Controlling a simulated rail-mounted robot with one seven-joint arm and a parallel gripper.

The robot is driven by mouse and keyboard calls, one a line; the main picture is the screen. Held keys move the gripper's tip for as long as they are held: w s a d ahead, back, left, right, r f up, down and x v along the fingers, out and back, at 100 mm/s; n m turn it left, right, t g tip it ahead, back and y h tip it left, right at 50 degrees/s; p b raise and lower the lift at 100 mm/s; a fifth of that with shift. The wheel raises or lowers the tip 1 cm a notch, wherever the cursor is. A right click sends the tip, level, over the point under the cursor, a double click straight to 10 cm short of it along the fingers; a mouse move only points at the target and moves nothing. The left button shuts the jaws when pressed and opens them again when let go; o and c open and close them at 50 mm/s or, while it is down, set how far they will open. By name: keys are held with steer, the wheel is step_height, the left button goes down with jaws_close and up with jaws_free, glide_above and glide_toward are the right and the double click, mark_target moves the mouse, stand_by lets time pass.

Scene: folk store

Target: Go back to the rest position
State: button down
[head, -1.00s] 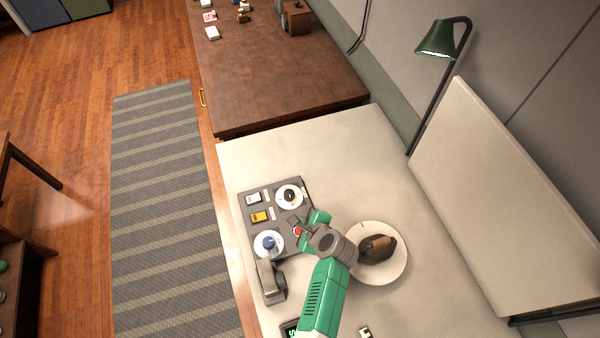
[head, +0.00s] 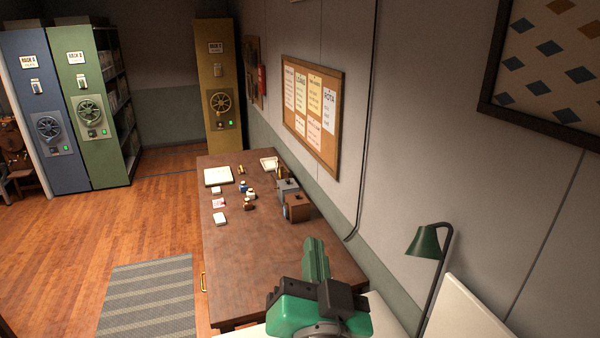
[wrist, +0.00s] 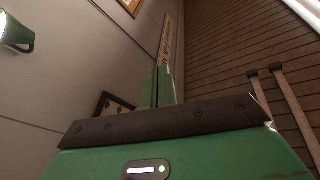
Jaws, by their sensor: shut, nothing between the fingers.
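My gripper (head: 315,258) is green with a dark grey bracket. In the head view it is raised at the bottom centre, in front of the near end of the brown wooden table. Its fingers point up and are shut together with nothing between them. In the wrist view the closed green fingers (wrist: 157,88) stand above the dark plate, against the wall and the slatted ceiling. My gripper touches nothing that I can see.
The brown table (head: 245,245) bears a pad (head: 218,176), small bottles (head: 250,193) and a brown box (head: 297,207). A green lamp (head: 425,242) stands at right beside a pale panel (head: 468,310). A corkboard (head: 312,112) hangs on the wall. A striped rug (head: 148,295) lies on the floor at left.

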steer(key=s+a+r+n+t+p, duration=0.1)
steer(key=s+r+n+t, duration=0.4)
steer(key=s+r, duration=0.9)
step_height(320, 180, up, 3)
steer(key=shift+s+a+f, duration=0.15)
steer(key=shift+s+a, duration=0.15)
steer(key=shift+a, duration=0.3)
